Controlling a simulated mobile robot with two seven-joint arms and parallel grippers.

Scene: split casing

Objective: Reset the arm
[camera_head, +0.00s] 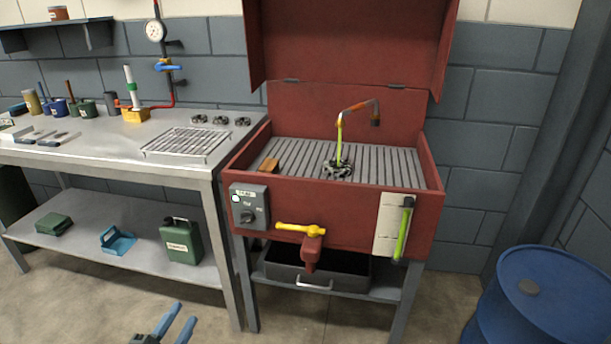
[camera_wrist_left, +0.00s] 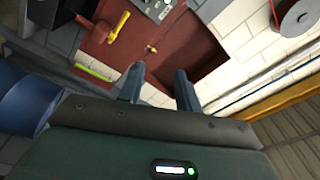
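My left gripper (camera_head: 172,324) shows at the bottom edge of the head view, low in front of the workbench and apart from everything. Its two blue fingers are spread with nothing between them. In the left wrist view the same gripper (camera_wrist_left: 160,84) is open and empty, with the red wash basin beyond its fingertips. The rest of the left arm is outside the head view. My right gripper is in neither view.
A red parts washer (camera_head: 330,220) with its lid up stands at centre. A metal workbench (camera_head: 100,160) with tools is at left. A blue drum (camera_head: 540,300) stands at lower right. The floor (camera_head: 300,325) in front is clear.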

